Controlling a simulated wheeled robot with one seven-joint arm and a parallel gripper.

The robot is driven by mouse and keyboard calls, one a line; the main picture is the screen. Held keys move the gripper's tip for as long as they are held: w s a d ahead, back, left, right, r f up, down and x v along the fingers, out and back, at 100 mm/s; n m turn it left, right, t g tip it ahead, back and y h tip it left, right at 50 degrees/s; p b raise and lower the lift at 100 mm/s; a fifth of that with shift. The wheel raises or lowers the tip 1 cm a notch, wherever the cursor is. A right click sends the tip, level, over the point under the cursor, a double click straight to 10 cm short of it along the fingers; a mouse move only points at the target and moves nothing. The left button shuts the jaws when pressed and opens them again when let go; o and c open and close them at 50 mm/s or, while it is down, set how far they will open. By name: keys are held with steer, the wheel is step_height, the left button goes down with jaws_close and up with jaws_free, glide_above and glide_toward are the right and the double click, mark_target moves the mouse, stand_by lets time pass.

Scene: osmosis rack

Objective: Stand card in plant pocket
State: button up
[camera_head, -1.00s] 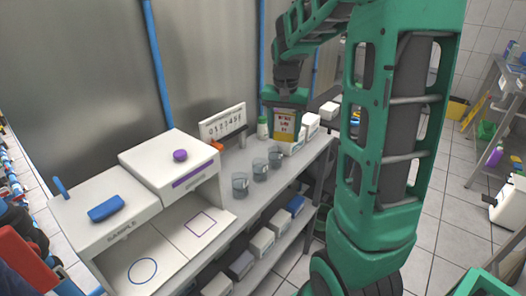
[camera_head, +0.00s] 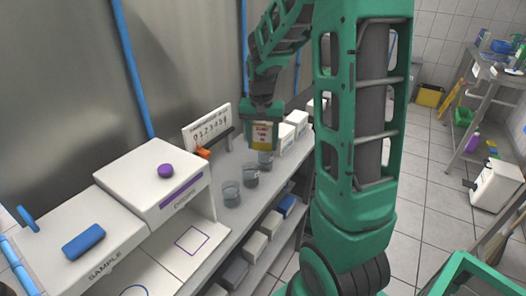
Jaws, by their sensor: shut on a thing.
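My gripper (camera_head: 263,118) is shut on a small card (camera_head: 265,136) with a yellow, red and white face. It holds the card upright above the shelf top, and the card's lower edge overlaps the farthest cup (camera_head: 265,159) in the picture. I cannot tell the gap between card and cup. The finger ends are small and partly hidden around the card's upper part. I cannot make out which thing is the plant pocket.
A white SAMPLE box (camera_head: 100,235) and a white box with a purple knob (camera_head: 150,190) stand at left. A number sign (camera_head: 207,130) stands behind. White boxes (camera_head: 297,120) are beyond the card.

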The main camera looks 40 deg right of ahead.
mark_target(262, 151)
steer(key=shift+f, duration=2)
steer(key=o, duration=1.1)
